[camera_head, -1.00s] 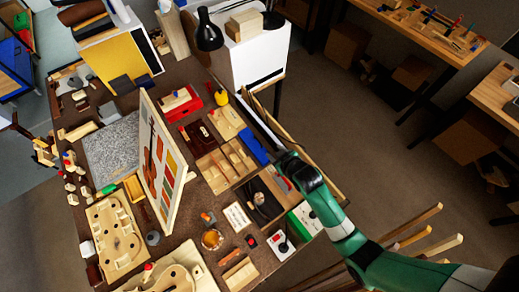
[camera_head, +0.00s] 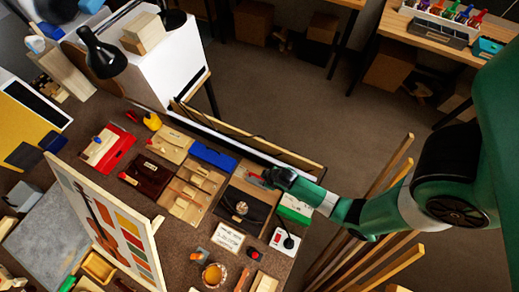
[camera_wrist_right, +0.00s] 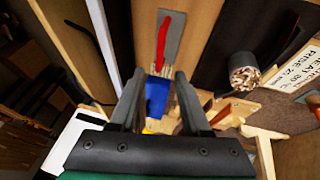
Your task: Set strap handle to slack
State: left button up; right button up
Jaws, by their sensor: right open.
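The strap handle appears to be the red lever (camera_wrist_right: 163,42) on a grey plate (camera_wrist_right: 172,30), fixed on a wooden strip. In the right wrist view it runs up and down the picture. In the head view the red lever (camera_head: 257,177) is a small streak just left of my right gripper (camera_head: 268,176). In the wrist view my right gripper (camera_wrist_right: 160,75) is open, with nothing between its fingers. The lever lies beyond the fingertips, apparently apart from them. My left gripper is out of view.
A blue box (camera_head: 214,158) lies behind and left of the gripper. A green-and-white box (camera_head: 294,209) and a lamp switch box (camera_head: 283,241) stand nearby. A long wooden rail (camera_head: 250,148) borders the bench.

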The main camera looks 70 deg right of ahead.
aim_at(258, 177)
jog(key=b+x, duration=0.2)
jog(key=x, duration=0.5)
jog(key=shift+w+d+f+b, duration=0.15)
jog(key=shift+f+b, duration=0.15)
jog(key=shift+b, duration=0.1)
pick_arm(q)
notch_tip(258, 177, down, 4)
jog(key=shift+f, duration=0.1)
pick_arm(e)
grip_shut()
dwell(0.5)
